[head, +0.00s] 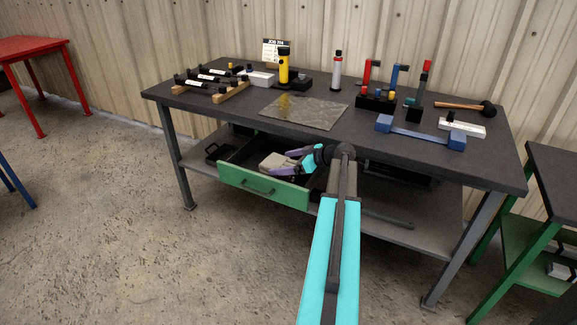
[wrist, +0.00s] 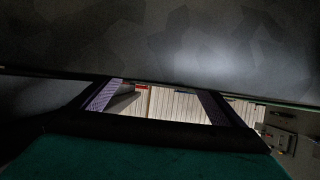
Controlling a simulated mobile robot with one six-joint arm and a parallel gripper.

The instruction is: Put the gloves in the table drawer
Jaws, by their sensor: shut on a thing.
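The table drawer (head: 262,187) with a green front is pulled out below the workbench top. My gripper (head: 283,161), with purple fingers, reaches left over the open drawer, close to the bench's front edge. It is shut on a pale grey bundle that looks like the gloves (head: 270,162). The bundle is over or inside the drawer; I cannot tell whether it touches the bottom. In the wrist view my fingers (wrist: 162,102) stand apart, and a large dark surface fills the upper part. The gloves cannot be clearly made out there.
The workbench top (head: 225,112) holds a mat (head: 304,112), a yellow flashlight (head: 284,66), a spray can (head: 337,72), a hammer (head: 465,106) and a blue-ended bar (head: 420,134). A lower shelf (head: 390,229) runs beneath the drawer. The floor in front is clear.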

